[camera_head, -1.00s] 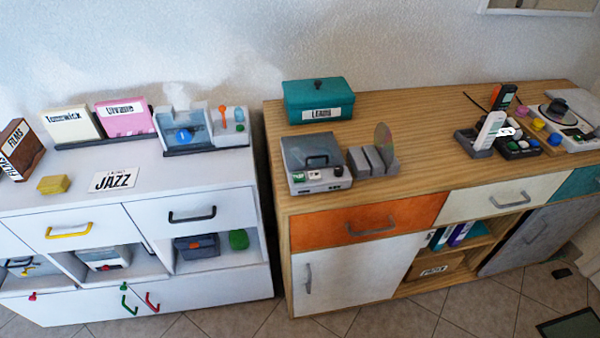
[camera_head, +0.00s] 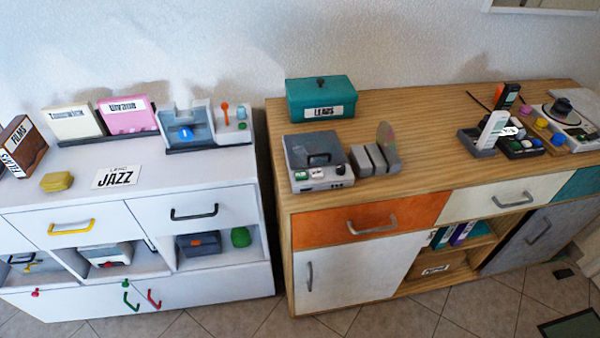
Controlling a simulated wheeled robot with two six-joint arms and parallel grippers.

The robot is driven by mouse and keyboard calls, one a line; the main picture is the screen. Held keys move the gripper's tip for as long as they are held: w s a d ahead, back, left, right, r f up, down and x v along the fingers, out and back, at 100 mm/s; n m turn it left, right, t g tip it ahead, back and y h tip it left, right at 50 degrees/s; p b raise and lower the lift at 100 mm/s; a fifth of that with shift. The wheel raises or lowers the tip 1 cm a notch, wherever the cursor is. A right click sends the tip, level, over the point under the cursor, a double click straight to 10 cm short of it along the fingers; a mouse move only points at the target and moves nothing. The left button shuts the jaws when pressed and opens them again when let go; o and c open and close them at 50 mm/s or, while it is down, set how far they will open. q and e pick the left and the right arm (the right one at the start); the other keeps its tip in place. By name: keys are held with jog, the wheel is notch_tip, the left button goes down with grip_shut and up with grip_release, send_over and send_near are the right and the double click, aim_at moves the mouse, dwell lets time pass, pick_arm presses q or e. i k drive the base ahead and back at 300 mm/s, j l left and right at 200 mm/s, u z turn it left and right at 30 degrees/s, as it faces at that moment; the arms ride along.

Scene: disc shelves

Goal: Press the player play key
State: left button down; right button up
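A grey disc player (camera_head: 318,161) with a dark lid and handle stands at the left front of the wooden cabinet top. Its front edge carries a green key (camera_head: 301,176), a white key (camera_head: 317,174) beside it and a dark round knob (camera_head: 340,170). I cannot tell from the marks which key is play. The lid looks closed. Neither of my grippers is in view, so nothing is touching the player.
A grey rack (camera_head: 373,158) holding a disc (camera_head: 388,145) stands right of the player. A teal box (camera_head: 320,98) is behind it. Remotes (camera_head: 492,130) and a turntable (camera_head: 566,120) stand farther right. A white cabinet (camera_head: 100,215) is at left. The wood between is clear.

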aim_at(301, 175)
jog(key=i+l+u, duration=0.2)
jog(key=l, duration=0.6)
jog(key=i+l+u, duration=0.15)
jog(key=l, duration=0.6)
jog(key=l+u, duration=0.2)
jog(key=l, duration=0.6)
